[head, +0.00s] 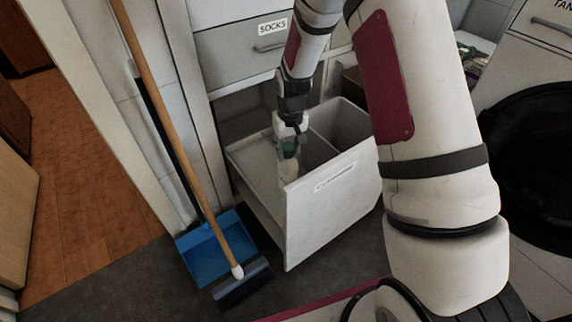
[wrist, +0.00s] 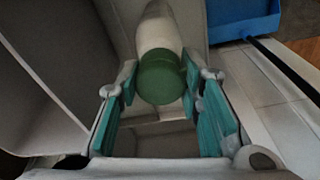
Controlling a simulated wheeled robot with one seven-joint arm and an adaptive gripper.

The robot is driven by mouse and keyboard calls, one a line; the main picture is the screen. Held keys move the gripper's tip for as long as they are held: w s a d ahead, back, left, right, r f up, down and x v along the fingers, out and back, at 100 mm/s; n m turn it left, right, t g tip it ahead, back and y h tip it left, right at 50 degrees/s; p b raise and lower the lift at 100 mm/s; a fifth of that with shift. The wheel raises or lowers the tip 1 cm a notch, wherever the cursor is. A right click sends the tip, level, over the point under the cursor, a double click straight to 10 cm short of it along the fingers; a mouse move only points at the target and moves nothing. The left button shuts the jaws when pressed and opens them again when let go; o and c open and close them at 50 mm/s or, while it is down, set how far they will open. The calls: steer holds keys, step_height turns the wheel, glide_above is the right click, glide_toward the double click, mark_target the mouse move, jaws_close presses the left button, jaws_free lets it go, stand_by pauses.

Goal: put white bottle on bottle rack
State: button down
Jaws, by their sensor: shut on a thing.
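The white bottle (wrist: 158,32) has a green cap (wrist: 160,80) and shows at the top middle of the wrist view, cap toward me. My gripper (head: 289,150) is shut on it at the cap end, with one green-padded finger on each side. In the head view the gripper points down into an open drawer (head: 330,205), and the bottle's pale body (head: 289,169) shows just below the fingers. Whether the bottle touches the drawer floor, I cannot tell. I cannot make out a bottle rack in either view.
The drawer has a raised front panel and a grey bin-like compartment (head: 345,122) to the right of the gripper. A closed drawer labelled SOCKS (head: 235,52) is above. A broom (head: 185,130) and a blue dustpan (head: 212,252) stand at the left. A dark round door (head: 535,165) is at right.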

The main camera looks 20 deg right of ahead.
mark_target(287, 159)
step_height(287, 159, down, 5)
steer(key=shift+a+b, duration=0.1)
steer(key=shift+b, duration=0.75)
steer(key=c, duration=1.1)
jaws_free()
steer(key=shift+f, duration=0.1)
